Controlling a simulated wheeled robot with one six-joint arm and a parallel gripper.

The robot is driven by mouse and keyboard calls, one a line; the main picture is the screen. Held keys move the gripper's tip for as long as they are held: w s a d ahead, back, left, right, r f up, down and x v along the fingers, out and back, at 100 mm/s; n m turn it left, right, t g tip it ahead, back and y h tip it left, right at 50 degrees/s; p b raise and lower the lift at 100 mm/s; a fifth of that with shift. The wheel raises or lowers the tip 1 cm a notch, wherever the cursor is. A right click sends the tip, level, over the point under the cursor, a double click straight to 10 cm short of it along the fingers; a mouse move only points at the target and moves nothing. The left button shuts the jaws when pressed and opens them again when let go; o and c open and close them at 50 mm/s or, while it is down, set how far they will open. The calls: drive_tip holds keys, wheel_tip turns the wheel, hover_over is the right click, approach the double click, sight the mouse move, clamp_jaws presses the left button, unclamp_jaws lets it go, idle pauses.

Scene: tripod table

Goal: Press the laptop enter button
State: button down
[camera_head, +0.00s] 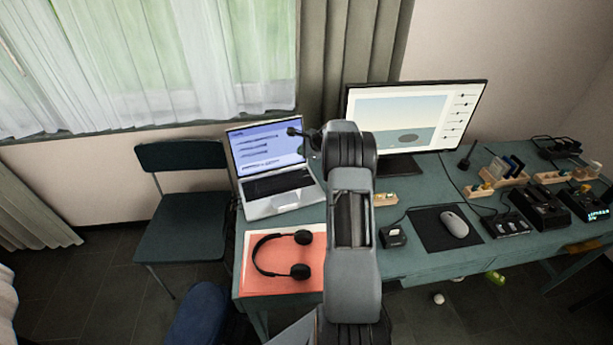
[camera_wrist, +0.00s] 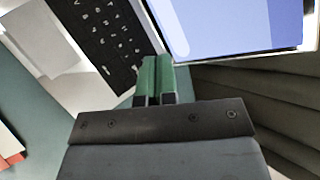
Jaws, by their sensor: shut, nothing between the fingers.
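The open laptop (camera_head: 281,204) stands at the left end of the table, its blue-and-white screen (camera_head: 266,146) lit. Its dark keyboard (camera_head: 277,183) shows in the head view. In the wrist view the keyboard (camera_wrist: 104,38) is at upper left and the screen (camera_wrist: 235,25) at upper right. My gripper (camera_wrist: 155,62) is shut and empty, its green fingers side by side. The tips appear near the keyboard's edge, close to the screen's lower corner. I cannot tell whether they touch. The enter key cannot be made out; my fingers may cover part of that area.
Headphones (camera_head: 283,256) lie on an orange folder (camera_head: 256,282) in front of the laptop. A monitor (camera_head: 415,118) stands to the right, with a mouse (camera_head: 454,224) on a dark pad and several small devices beyond. A green chair (camera_head: 181,226) is at the left.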

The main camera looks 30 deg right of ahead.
drive_tip(key=shift+w+d+f+m, duration=0.1)
drive_tip(key=shift+d+f+m, duration=0.3)
drive_tip(key=shift+d+f, duration=0.35)
drive_tip(key=shift+d, duration=0.1)
drive_tip(key=b, duration=0.5)
hover_over(306, 176)
wheel_tip(306, 176, down, 7)
drive_tip(key=shift+f, duration=0.2)
drive_tip(key=shift+f+b, duration=0.5)
drive_tip(key=shift+f, duration=0.1)
drive_tip(key=shift+s+f, duration=0.2)
drive_tip(key=shift+f, duration=0.05)
idle(1.0)
drive_tip(key=shift+f+b, duration=0.15)
drive_tip(key=shift+b, duration=0.35)
